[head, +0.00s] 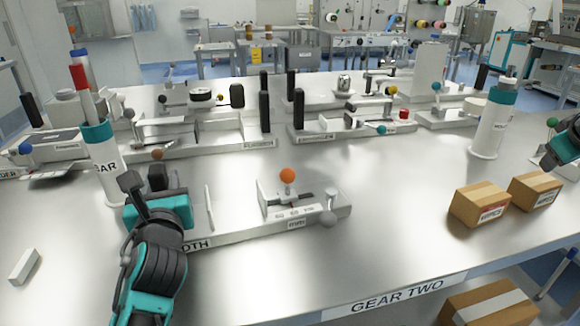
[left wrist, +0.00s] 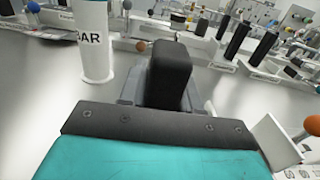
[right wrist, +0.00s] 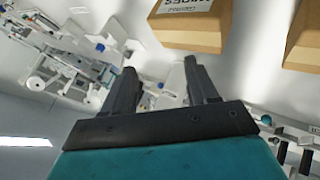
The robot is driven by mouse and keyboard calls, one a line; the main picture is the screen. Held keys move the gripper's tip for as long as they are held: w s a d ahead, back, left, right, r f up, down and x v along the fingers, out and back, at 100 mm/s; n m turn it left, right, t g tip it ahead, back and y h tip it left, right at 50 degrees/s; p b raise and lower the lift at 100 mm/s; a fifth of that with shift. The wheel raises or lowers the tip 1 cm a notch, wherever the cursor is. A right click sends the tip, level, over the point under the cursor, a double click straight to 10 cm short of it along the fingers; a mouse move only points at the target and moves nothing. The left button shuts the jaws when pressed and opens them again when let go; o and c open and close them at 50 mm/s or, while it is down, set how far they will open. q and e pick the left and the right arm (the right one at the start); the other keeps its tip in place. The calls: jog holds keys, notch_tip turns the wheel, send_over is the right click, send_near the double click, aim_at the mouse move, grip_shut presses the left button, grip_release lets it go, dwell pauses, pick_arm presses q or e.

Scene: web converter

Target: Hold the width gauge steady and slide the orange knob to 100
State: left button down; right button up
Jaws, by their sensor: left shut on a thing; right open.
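The width gauge (head: 250,232) is a pale metal bar with a partly covered label, lying on the table at centre left. Its orange knob (head: 287,175) stands on a slider above a small numbered scale (head: 294,213), whose figures are too small to read surely. The knob also shows at the right edge of the left wrist view (left wrist: 313,126). My left gripper (head: 152,190) is shut on the gauge's black upright handle (left wrist: 170,75) at its left end. My right gripper (right wrist: 160,82) is open and empty, far from the knob, at the right edge of the head view.
Two cardboard boxes (head: 479,205) (head: 535,190) sit at the right, near my right gripper. A white-and-teal canister (head: 108,170) stands behind my left gripper, another (head: 493,130) at the back right. Other gauges (head: 200,138) line the back. The table between knob and boxes is clear.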

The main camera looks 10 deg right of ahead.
jog(key=w+a+f+m+y, duration=0.35)
jog(key=w+a, duration=0.45)
jog(key=a, duration=0.4)
jog(key=m+g+y, duration=0.1)
jog(key=g+y, duration=0.4)
send_near(290, 169)
jog(key=shift+t, duration=0.3)
jog(key=f, duration=0.3)
jog(key=a+f, duration=0.1)
jog(key=f, duration=0.5)
jog(key=shift+w+a+f, duration=0.2)
jog(key=shift+a+f, duration=0.05)
jog(key=shift+f, duration=0.1)
grip_shut()
jog(key=shift+d, duration=0.1)
